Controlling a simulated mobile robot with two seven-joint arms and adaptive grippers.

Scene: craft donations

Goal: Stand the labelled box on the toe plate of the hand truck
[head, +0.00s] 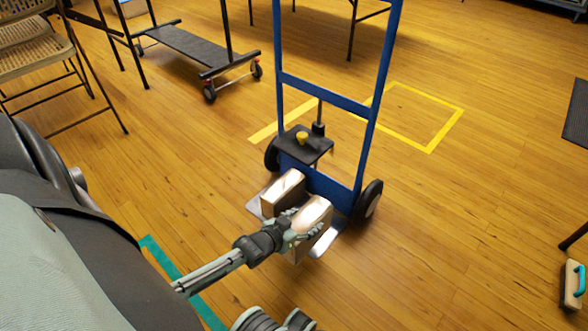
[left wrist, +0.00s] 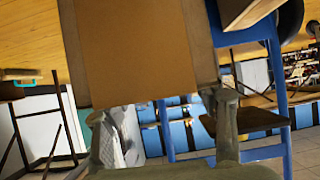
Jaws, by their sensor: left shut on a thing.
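The blue hand truck (head: 322,97) stands upright, its metal toe plate (head: 254,207) facing me and partly covered. My left gripper (head: 300,231) is shut on a pale-topped box (head: 312,212), over the toe plate area. The box's brown face (left wrist: 135,50) fills the upper left of the left wrist view, beyond the fingers (left wrist: 168,125). A second pale-topped box shape (head: 282,189) stands beside it, nearer the truck's frame. I cannot tell whether the held box touches the plate. No label is readable. My right gripper is not in view.
A black-decked cart (head: 188,45) and a folding chair (head: 30,50) stand at the back left. A yellow floor square (head: 430,150) lies behind the truck. A teal-handled brush-like thing (head: 575,285) lies at the right.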

